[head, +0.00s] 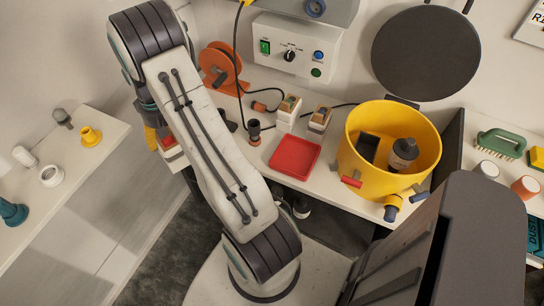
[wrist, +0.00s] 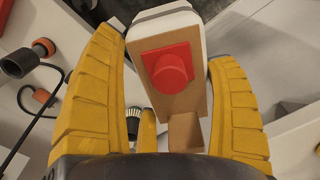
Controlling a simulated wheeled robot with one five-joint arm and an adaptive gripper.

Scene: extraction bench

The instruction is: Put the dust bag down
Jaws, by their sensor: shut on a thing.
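My gripper (wrist: 167,60) has its yellow fingers on either side of the dust bag (wrist: 187,97) and is shut on it. The bag shows a white body, a brown card plate and a red square with a round red cap. In the head view, my gripper (head: 151,139) is mostly hidden behind my arm at the left, above the gap between the left shelf and the bench. A small red and white part of the bag (head: 173,156) shows beside it.
A red tray (head: 295,157) lies empty on the bench. Left of it is a dark fitting (head: 254,132); behind it are two small white and brown blocks (head: 289,107). A yellow tub (head: 360,180) holds a dark bottle (head: 403,155). The left shelf (head: 75,180) carries several small parts.

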